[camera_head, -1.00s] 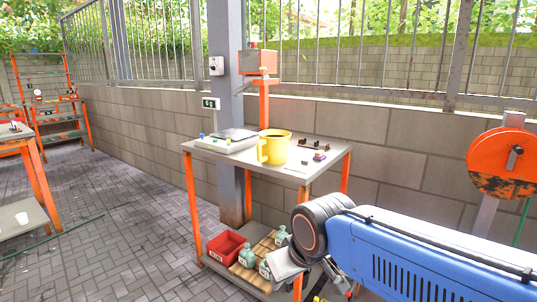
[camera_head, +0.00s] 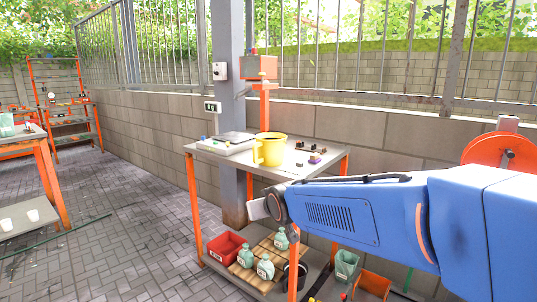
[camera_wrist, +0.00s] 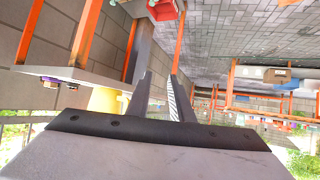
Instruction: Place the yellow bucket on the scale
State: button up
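The yellow bucket (camera_head: 270,150) stands upright on the orange-legged table (camera_head: 290,170), with its handle towards the left. The scale (camera_head: 226,143), a flat grey plate, lies on the table just left of the bucket. They are apart or nearly so; I cannot tell exactly. My gripper (camera_wrist: 160,78) shows in the wrist view with two dark fingers apart and nothing between them. The bucket (camera_wrist: 104,100) shows there left of the fingers, partly hidden by the gripper body. In the head view the fingers are hidden, and my blue arm ends in front of the table.
Small dark parts (camera_head: 314,159) lie on the table right of the bucket. The lower shelf holds a red bin (camera_head: 227,247), several green bottles (camera_head: 265,267) and other containers. A grey post (camera_head: 229,70) and a block wall stand behind. Paved floor is open at left.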

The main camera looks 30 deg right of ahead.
aim_at(255, 153)
jog(key=w+d+r+t+h, duration=0.1)
jog(key=w+d+r+t, duration=0.3)
jog(key=w, duration=0.3)
jog(key=w+d+r+t+h, duration=0.1)
jog(key=w+d+r+t, duration=0.1)
jog(key=w+d+r, duration=0.35)
jog(key=x, duration=0.4)
jog(key=f+x, duration=0.1)
jog(key=x, duration=0.8)
jog(key=shift+d+f, duration=0.2)
jog(key=shift+f, duration=0.05)
jog(key=shift+r+x, duration=0.15)
jog(key=shift+x, duration=1.2)
jog(key=shift+r+x, duration=0.15)
jog(key=shift+x, duration=1.25)
jog(key=shift+s+d, duration=0.1)
jog(key=shift+d, duration=0.05)
grip_shut()
